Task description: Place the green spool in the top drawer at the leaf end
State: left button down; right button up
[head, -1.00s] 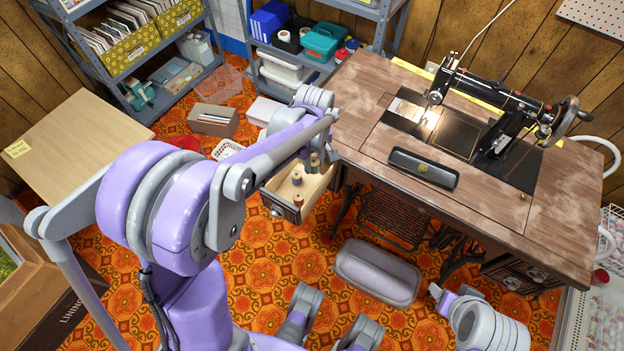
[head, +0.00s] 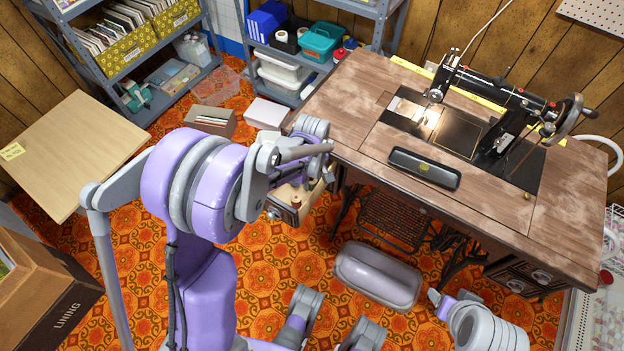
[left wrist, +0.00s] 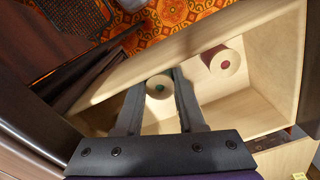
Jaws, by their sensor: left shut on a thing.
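The green spool (left wrist: 159,87) sits between the fingers of my left gripper (left wrist: 161,82) in the left wrist view, its pale end with a green centre facing the camera. The gripper is shut on it, over the open wooden drawer (left wrist: 267,118). I cannot tell whether the spool touches the drawer floor. A dark red spool (left wrist: 222,61) lies beyond it in the drawer. In the head view, the drawer (head: 283,211) stands out at the left end of the sewing table (head: 345,110), and my left wrist hides much of it. Part of my right arm shows at lower right; its fingers are unclear.
The sewing machine (head: 505,105) and a dark case (head: 425,168) are on the table. A grey bin (head: 378,275) stands on the floor below. A beige box (head: 212,121) and a white box (head: 264,113) stand on the floor behind the drawer.

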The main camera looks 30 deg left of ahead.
pick_arm(q)
jog(key=shift+f, duration=0.25)
jog(key=c, duration=0.5)
grip_release()
jog(key=shift+r, duration=0.1)
jog(key=shift+r, duration=0.1)
jog(key=shift+r, duration=0.35)
notch_tip(320, 180, up, 11)
jog(key=p, duration=0.3)
jog(key=s+d+r+m+t, duration=0.1)
jog(key=s+m, duration=0.3)
jog(key=s, duration=0.2)
jog(key=s+d+r+m+t, duration=0.1)
jog(key=s+d+m+t, duration=0.1)
jog(key=s+m, duration=0.2)
jog(key=s+d+r+m+t, duration=0.1)
jog(key=s+m, duration=0.3)
jog(key=s, duration=0.4)
jog(key=shift+s+d+r+m+t, duration=0.15)
jog(key=shift+d+r+m+t, duration=0.2)
jog(key=shift+d, duration=0.2)
